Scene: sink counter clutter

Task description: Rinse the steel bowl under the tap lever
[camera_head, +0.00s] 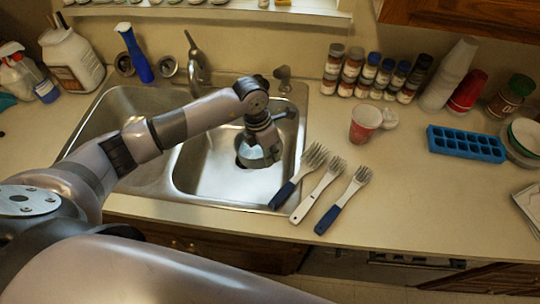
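My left arm comes in from the left and reaches over the sink. My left gripper (262,134) points down into the right basin (205,181). A small shiny rounded piece, which looks like the steel bowl (257,156), shows right at its lower end. The gripper hides part of it, and the fingertips are too small and covered to show whether they close on it. The tap (197,64) with its lever stands behind the sink, left of the gripper and apart from it. No running water is visible. My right gripper is not in view.
Several forks and a white-handled utensil (318,190) lie at the sink's right front edge. A red cup (364,124), spice jars (352,75) and a blue ice tray (466,143) stand farther right.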

